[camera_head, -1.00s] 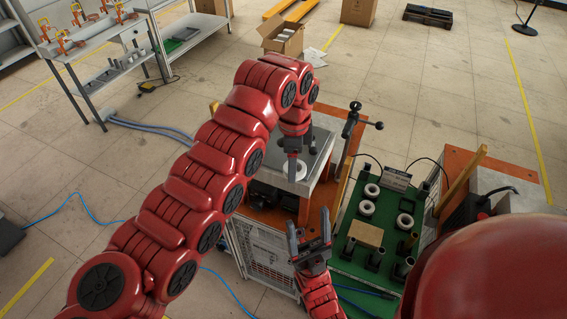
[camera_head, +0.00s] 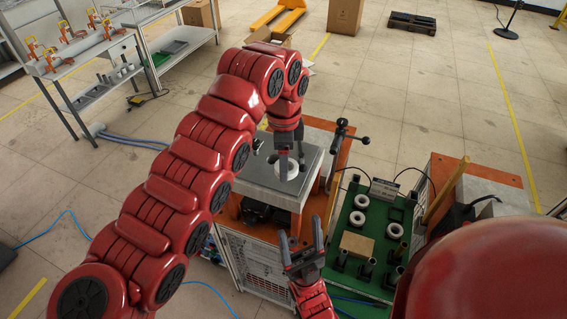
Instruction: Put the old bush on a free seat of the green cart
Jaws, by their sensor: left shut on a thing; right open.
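A pale ring-shaped bush (camera_head: 287,172) is at my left gripper (camera_head: 290,163), which is shut on it over the grey plate (camera_head: 262,181) of the orange-framed machine. Whether the bush touches the plate cannot be told. The green cart (camera_head: 349,286) stands to the right of the machine. It carries pale rings at the back left (camera_head: 361,201), below that (camera_head: 357,218) and at the right (camera_head: 394,230). A dark square seat (camera_head: 396,215) shows no ring. My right gripper (camera_head: 302,246) is open and empty, in front of the machine and left of the cart.
On the cart are a wooden block (camera_head: 357,244), several dark cups (camera_head: 365,269) and a small sign (camera_head: 384,189). A black-handled lever (camera_head: 341,131) rises at the machine's back right. An orange-topped cabinet (camera_head: 478,176) stands right of the cart.

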